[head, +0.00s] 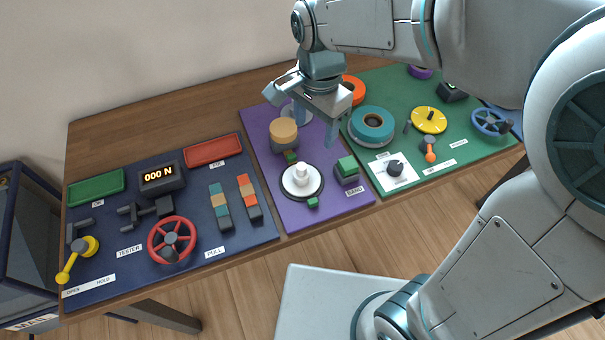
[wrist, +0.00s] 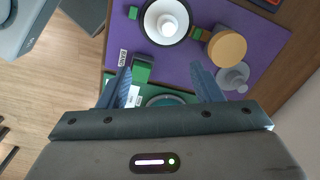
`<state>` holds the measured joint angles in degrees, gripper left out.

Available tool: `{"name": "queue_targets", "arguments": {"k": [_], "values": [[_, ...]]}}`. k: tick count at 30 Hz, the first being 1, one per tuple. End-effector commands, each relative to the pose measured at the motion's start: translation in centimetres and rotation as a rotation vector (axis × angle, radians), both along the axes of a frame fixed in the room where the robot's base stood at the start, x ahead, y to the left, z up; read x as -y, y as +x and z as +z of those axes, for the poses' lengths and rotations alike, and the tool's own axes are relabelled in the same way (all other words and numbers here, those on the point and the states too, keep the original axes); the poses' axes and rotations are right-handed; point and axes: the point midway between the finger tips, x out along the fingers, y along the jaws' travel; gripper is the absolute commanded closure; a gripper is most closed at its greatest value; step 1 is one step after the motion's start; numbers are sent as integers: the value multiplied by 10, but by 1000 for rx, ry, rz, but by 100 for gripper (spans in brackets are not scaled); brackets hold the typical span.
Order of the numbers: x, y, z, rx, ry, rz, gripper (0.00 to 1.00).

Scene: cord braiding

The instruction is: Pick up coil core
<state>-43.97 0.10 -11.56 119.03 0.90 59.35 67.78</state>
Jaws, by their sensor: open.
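No part is labelled coil core, and I cannot tell for certain which one it is. A tan-topped cylinder (head: 284,131) stands on the purple mat (head: 265,168); it also shows in the wrist view (wrist: 227,47). A white knobbed piece (head: 302,177) sits on a black round base in front of it. A grey round piece (wrist: 233,77) lies behind the cylinder, partly hidden by my gripper in the head view. My gripper (head: 315,132) is open and empty, above the purple mat to the right of the cylinder. Its spread fingers (wrist: 160,70) show in the wrist view.
A green block (head: 347,169) stands at the mat's right. The green panel carries a teal ring (head: 373,126), an orange ring (head: 354,89), a yellow dial (head: 429,120) and a blue wheel (head: 491,122). The dark left panel holds a red wheel (head: 172,240) and a display (head: 161,178).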

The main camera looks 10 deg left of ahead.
Motion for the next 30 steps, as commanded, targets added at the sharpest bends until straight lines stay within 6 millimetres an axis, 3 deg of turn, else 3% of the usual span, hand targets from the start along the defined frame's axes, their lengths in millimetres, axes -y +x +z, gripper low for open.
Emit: {"name": "queue_targets", "arguments": {"k": [3,7,18,26,30], "values": [[-22,-1,-11,-13,-18,-49,41],[-31,-2,-19,-18,-27,-78,41],[-31,-2,-86,-20,-28,-83,41],[-30,-2,-105,-18,-26,-82,41],[-26,-1,-126,-20,-29,-82,41]]}}
